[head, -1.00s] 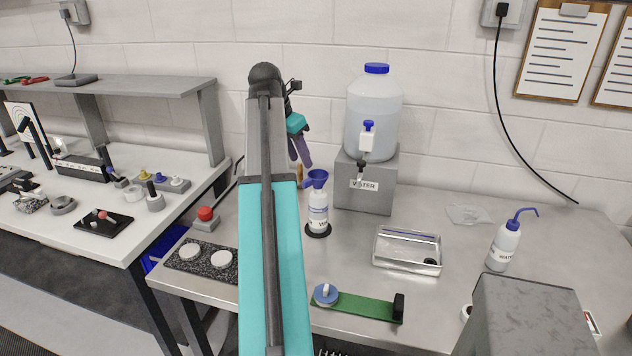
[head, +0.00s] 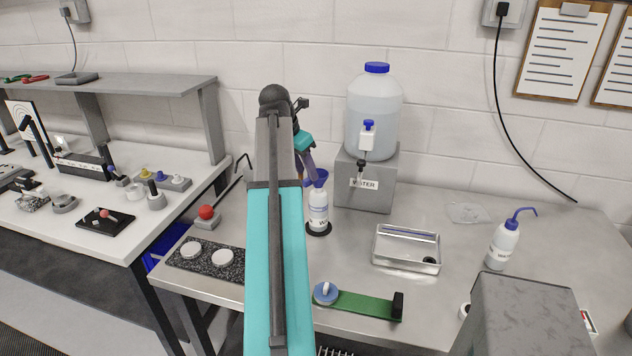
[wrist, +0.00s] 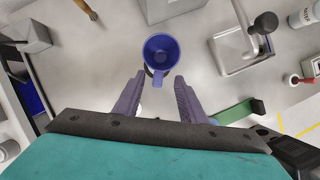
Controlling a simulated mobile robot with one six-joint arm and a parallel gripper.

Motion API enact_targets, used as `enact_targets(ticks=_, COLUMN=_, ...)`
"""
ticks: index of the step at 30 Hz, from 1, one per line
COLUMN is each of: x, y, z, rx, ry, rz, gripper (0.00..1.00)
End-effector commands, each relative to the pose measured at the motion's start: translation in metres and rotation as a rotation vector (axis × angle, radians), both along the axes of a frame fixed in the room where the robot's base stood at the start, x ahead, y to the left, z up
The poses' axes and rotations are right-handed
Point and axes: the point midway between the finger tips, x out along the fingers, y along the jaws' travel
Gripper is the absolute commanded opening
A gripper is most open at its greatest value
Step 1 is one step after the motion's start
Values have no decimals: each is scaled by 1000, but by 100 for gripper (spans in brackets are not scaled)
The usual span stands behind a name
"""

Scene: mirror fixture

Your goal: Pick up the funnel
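The blue funnel (head: 317,178) sits in the mouth of a white bottle (head: 318,209) labelled as water, which stands on a dark round base on the metal bench. In the wrist view the funnel (wrist: 161,53) is seen from above, its wide mouth facing me. The funnel lies just ahead of the fingertips. In the head view my gripper (head: 309,168) is beside and partly in front of the funnel, and my arm hides part of the bench.
A large water container (head: 372,118) with a tap stands on a grey block (head: 366,190) behind right. A metal tray (head: 406,265), a green strip (head: 360,306) and a wash bottle (head: 503,246) are to the right. A red button (head: 206,212) is at left.

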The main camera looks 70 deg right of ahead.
Motion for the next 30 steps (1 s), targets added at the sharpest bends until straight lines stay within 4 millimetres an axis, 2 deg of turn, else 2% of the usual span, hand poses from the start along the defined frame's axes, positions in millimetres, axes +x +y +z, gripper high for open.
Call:
enact_targets(ticks=8, x=-2, y=-4, z=-13, rx=2, ry=1, rz=-1, gripper=37)
enact_targets(ticks=18, x=-6, y=-14, z=-41, rx=2, ry=1, rz=-2, gripper=37)
enact_targets(ticks=30, x=-7, y=-17, z=-48, rx=0, ry=0, rz=-1, gripper=37)
